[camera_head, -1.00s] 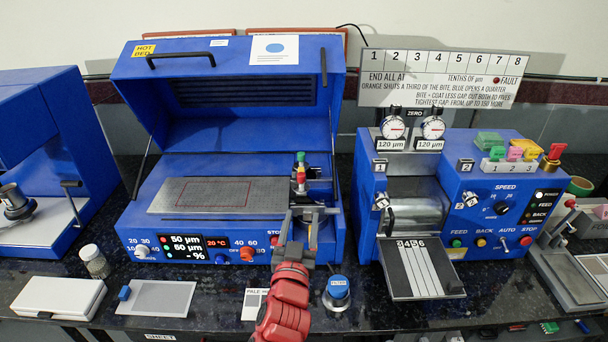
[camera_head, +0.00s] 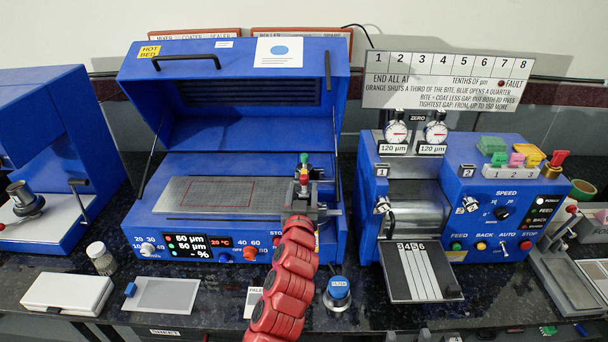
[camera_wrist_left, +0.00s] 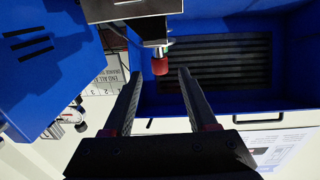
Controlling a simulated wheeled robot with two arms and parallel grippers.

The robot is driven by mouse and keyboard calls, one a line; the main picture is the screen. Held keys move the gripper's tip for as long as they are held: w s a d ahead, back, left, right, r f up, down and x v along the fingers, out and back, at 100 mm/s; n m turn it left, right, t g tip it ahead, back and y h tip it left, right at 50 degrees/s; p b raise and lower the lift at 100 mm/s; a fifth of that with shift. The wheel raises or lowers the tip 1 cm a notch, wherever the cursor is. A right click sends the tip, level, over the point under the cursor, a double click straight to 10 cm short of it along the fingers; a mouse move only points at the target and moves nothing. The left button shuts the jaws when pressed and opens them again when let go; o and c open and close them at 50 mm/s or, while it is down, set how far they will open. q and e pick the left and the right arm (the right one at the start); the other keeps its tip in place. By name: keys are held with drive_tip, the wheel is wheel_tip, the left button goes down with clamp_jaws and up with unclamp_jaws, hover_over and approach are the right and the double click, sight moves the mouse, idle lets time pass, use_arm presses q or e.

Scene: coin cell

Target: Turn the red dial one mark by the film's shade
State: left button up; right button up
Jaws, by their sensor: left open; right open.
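A red knob (camera_wrist_left: 160,66) on a metal stem shows between my left gripper's open fingers in the left wrist view; I cannot tell whether they touch it. In the head view, small red and green knobs (camera_head: 303,168) stand on the coating head at the right end of the hot bed plate (camera_head: 180,193). My left gripper (camera_head: 302,196) is at that head, partly hidden by its own red arm. A red outline (camera_head: 222,193) marks the plate; I cannot make out the film's shade. A card with "PALE" (camera_head: 253,298) lies in front, partly covered. My right gripper is not in view.
The hot bed's raised blue lid (camera_head: 235,95) stands behind the plate. Its display (camera_head: 187,246) and an orange-red knob (camera_head: 250,254) are on the front panel. A blue-topped jar (camera_head: 338,290) stands near the arm. The blue roller machine (camera_head: 480,180) stands to the right.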

sight(304, 181)
use_arm(q)
drive_tip(key=w, duration=0.3)
drive_tip(key=shift+w+p, duration=0.35)
drive_tip(key=shift+w+d+r, duration=0.1)
drive_tip(key=shift+w+d, duration=0.05)
drive_tip(key=shift+w, duration=0.55)
clamp_jaws()
